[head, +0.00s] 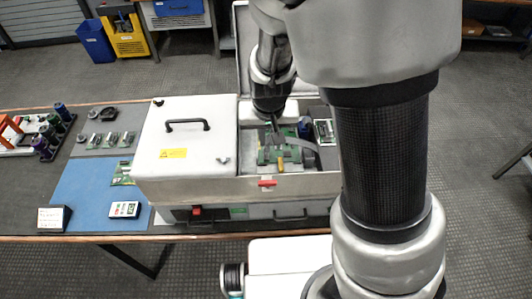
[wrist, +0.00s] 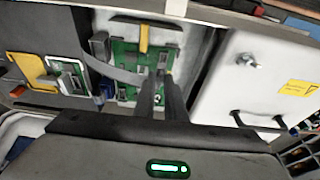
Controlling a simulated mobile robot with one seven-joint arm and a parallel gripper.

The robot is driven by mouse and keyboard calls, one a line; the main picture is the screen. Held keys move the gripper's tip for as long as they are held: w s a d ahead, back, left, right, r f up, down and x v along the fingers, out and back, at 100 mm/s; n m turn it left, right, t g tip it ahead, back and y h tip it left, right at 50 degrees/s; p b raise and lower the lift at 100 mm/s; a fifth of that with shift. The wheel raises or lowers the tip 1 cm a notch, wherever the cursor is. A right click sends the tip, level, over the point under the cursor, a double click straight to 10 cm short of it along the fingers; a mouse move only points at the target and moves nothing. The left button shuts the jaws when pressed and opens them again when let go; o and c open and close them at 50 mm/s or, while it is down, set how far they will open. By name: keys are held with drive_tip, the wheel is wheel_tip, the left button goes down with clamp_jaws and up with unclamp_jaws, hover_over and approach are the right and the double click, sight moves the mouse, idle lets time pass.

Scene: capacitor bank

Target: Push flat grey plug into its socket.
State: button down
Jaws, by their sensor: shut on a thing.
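A flat grey ribbon cable (wrist: 118,73) runs from the left to my fingertips in the wrist view; it also shows in the head view (head: 296,141). My gripper (wrist: 161,77) is shut on the flat grey plug at the cable's end, which the fingers mostly hide. In the head view my gripper (head: 276,132) points down over the green board (head: 267,158) inside the open right part of the metal box. The board (wrist: 124,48) carries several connectors. I cannot tell which is the plug's socket, or whether the plug touches it.
A white lid (head: 190,155) with a black handle covers the box's left part. A yellow piece (wrist: 144,36) stands on the board's edge. A second board (wrist: 68,75) sits beside it. A blue mat (head: 85,185) lies left of the box.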

sight(266, 145)
drive_tip(key=shift+a, duration=0.2)
drive_tip(key=shift+f, duration=0.15)
drive_tip(key=shift+f+b, duration=0.75)
drive_tip(key=shift+f, duration=0.05)
drive_tip(key=shift+f+b, duration=0.5)
drive_tip(key=shift+f, duration=0.1)
idle(0.7)
drive_tip(key=c, duration=1.7)
unclamp_jaws()
drive_tip(key=shift+c, duration=0.2)
